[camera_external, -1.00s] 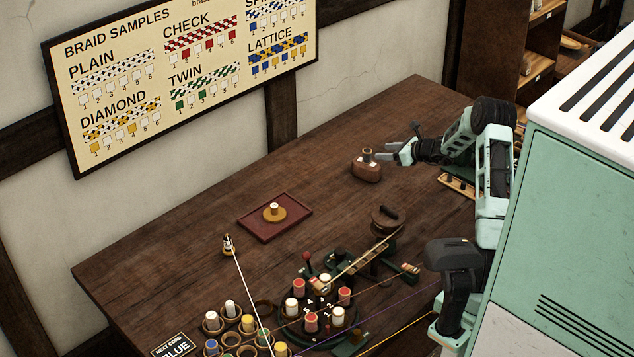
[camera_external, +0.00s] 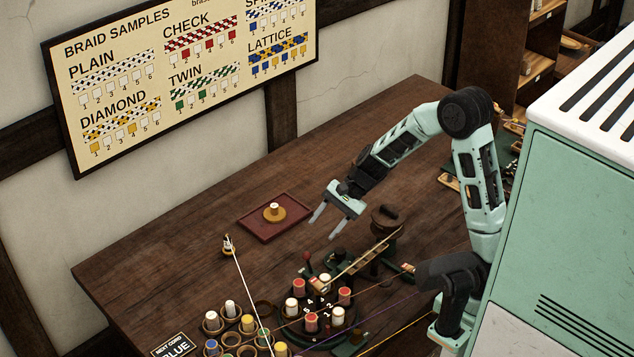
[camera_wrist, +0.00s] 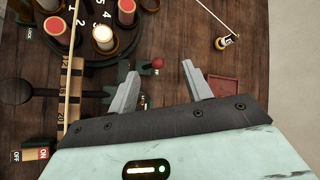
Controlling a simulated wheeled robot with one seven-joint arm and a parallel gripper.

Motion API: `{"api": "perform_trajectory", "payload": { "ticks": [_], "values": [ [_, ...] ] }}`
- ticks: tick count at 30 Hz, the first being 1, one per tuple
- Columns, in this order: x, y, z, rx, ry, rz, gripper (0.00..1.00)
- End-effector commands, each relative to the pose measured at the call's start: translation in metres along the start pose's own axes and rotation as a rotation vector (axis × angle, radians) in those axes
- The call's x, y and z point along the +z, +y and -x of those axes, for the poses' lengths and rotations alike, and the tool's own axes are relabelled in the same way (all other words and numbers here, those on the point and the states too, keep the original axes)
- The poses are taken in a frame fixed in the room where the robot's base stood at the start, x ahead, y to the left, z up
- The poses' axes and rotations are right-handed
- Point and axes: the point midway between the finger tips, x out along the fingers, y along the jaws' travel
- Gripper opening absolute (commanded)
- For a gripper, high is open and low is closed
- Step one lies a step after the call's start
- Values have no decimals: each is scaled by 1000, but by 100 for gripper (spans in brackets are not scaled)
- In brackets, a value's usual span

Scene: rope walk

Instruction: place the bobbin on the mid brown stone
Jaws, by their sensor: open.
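My gripper (camera_external: 325,227) is open and empty above the table, to the right of the dark red tray (camera_external: 250,227). Its two spread fingers (camera_wrist: 160,70) show in the wrist view with nothing between them. The brown stone, with a small light-topped piece on it, showed at the back of the table a second ago; my forearm now covers that spot, so I cannot see either. A white-topped piece on a round tan base (camera_external: 274,214) sits in the red tray. The tray's edge (camera_wrist: 222,88) also shows in the wrist view.
A round braiding stand with red and white bobbins (camera_external: 310,322) is in front of my gripper. Cups holding white and yellow bobbins (camera_external: 248,323) stand left of it. A corded piece (camera_external: 228,246) stands left, its taut cord running forward. The table's left back is clear.

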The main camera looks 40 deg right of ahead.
Motion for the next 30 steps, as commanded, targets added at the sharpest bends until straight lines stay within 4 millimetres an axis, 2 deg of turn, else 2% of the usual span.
{"api": "perform_trajectory", "payload": {
  "ticks": [1, 3, 6, 9, 13, 18, 30],
  "values": [
    [43, 22, -12, 105, -6, 185, 50],
    [87, 58, -22, 243, -12, 444, 50],
    [134, 112, -24, 423, -24, 819, 50],
    [160, 158, -17, 571, -39, 1163, 50],
    [175, 197, -6, 702, -52, 1508, 50],
    [178, 217, 3, 778, -59, 1725, 50],
    [181, 216, 9, 788, -59, 1748, 50]
  ]
}}
